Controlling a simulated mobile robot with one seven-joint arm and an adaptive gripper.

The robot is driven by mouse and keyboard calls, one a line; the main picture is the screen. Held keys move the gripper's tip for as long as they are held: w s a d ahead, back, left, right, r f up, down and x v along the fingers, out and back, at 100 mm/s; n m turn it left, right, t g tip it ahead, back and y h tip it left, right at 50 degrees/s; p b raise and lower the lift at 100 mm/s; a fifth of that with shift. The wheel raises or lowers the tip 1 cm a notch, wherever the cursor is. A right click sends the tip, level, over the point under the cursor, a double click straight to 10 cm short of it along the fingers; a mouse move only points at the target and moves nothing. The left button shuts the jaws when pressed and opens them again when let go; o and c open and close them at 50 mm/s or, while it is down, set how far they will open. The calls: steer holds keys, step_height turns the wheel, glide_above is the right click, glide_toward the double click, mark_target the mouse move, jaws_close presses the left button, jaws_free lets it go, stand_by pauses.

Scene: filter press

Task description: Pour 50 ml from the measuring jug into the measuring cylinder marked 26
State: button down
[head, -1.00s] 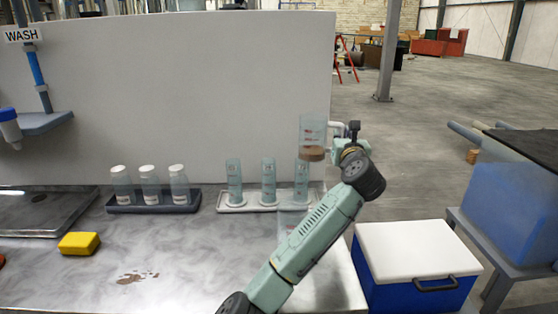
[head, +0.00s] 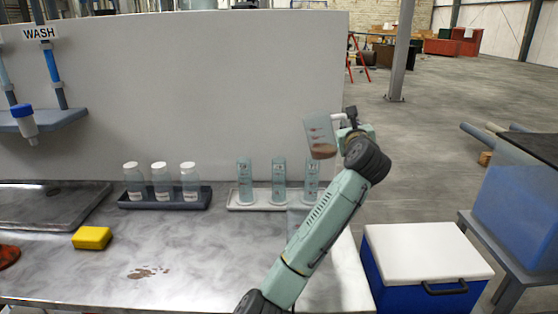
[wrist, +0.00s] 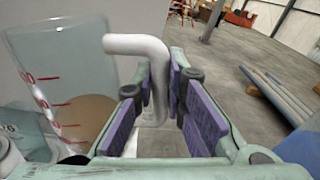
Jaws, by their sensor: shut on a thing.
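The clear measuring jug (head: 319,135), with red marks and brown liquid low inside, is held up by its white handle. My gripper (head: 345,128) is shut on the handle, seen closely in the wrist view (wrist: 158,95). The jug is tilted a little, its top leaning left; the liquid is inside. Three clear measuring cylinders stand upright on a white tray (head: 262,207): left (head: 245,181), middle (head: 279,180) and right (head: 311,178). The jug is above the right cylinder in the head view. I cannot read their numbers surely there.
Three white-capped bottles (head: 161,181) stand in a dark tray left of the cylinders. A yellow sponge (head: 92,238) and a brown spill (head: 148,272) are on the bench. A clear thing (head: 297,217) is partly hidden by my arm. A blue cooler (head: 425,262) stands right.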

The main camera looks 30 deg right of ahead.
mark_target(341, 116)
steer(key=shift+w+a+r+n, duration=0.15)
steer(key=shift+w+n, duration=0.05)
steer(key=shift+n, duration=0.1)
steer(key=shift+w+a+r+n, duration=0.35)
steer(key=shift+r+n, duration=0.1)
steer(key=shift+r, duration=0.2)
steer(key=shift+w+a+r+n, duration=0.3)
steer(key=shift+r+n, duration=0.15)
steer(key=shift+r, duration=0.15)
steer(key=shift+w+a+r+n+g, duration=0.1)
steer(key=shift+w+a+n+g, duration=0.4)
steer(key=shift+w+a+n, duration=0.25)
steer(key=shift+w+a+f+n+g+h, duration=0.1)
steer(key=shift+w+a+n+g, duration=0.1)
steer(key=shift+w+a+n, duration=0.4)
steer(key=shift+w+a+f+n+g+h, duration=0.1)
steer(key=shift+w+f+n+g, duration=0.1)
steer(key=shift+n, duration=0.7)
steer(key=shift+w+a+f+n+g+h, duration=0.1)
steer(key=shift+w+a+n+g, duration=0.1)
steer(key=shift+w+a+n, duration=0.4)
steer(key=shift+w+a+r+n, duration=0.1)
steer(key=shift+w+a+n, duration=0.15)
steer(key=shift+n, duration=0.5)
steer(key=shift+w+a+f+n+g, duration=0.2)
steer(key=shift+w+a+n+g, duration=0.1)
steer(key=shift+w+a+n, duration=0.6)
steer(key=shift+f, duration=0.1)
